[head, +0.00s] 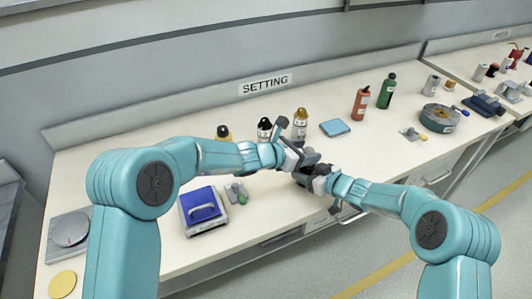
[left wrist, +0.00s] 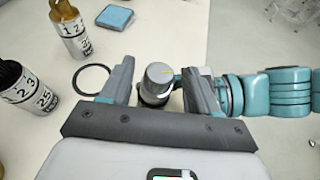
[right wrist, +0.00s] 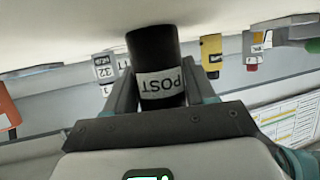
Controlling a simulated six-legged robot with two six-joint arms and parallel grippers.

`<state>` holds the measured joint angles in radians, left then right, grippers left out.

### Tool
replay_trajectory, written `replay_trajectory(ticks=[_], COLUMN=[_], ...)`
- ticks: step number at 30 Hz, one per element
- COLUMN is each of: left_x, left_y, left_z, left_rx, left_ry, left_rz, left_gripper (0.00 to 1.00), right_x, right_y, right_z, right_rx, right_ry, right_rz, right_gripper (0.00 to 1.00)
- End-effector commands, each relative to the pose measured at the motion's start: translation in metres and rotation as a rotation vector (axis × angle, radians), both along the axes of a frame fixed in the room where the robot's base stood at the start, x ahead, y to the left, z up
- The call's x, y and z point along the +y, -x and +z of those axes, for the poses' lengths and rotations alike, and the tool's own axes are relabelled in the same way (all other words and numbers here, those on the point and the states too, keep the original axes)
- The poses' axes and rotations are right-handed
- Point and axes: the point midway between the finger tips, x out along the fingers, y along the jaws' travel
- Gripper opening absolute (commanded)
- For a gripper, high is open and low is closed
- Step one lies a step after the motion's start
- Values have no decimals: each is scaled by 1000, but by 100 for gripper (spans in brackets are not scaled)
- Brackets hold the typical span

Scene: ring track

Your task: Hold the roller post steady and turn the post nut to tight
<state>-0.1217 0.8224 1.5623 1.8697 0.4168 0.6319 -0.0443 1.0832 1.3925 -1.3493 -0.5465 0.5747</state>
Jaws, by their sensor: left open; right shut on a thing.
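The roller post (right wrist: 153,50), a black upright cylinder with a white POST label, stands between the fingers of my right gripper (right wrist: 156,88) in the right wrist view. That gripper is shut on it. My left gripper (left wrist: 160,88) is open, with one finger on each side of the nut. In the head view both grippers meet near the bench's front edge and mostly hide the post and nut.
A dark ring (left wrist: 91,80) lies on the bench beside the left finger. Labelled bottles (head: 300,124) stand behind the grippers, with a blue pad (head: 335,128) to their right. A blue-topped block with a handle (head: 203,210) sits left. The bench between pad and red bottle (head: 361,103) is clear.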

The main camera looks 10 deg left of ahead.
Motion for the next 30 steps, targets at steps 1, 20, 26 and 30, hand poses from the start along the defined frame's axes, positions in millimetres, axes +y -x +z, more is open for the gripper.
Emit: replay_trajectory(ticks=[1,20,26,30], left_x=[9,72,85,96], left_y=[8,36,5,-13], left_z=[6,23,-1,-22], left_rx=[-1,-38,-85,-117], left_ry=[1,36,78,106], left_rz=[2,-20,-49,-76], left_gripper=[61,61,61,61], right_x=[0,0,0,0], right_y=[0,0,0,0], right_z=[0,0,0,0], right_rx=[0,0,0,1], right_ry=[1,0,1,1], right_rz=[-1,0,-1,0], right_gripper=[15,15,15,15])
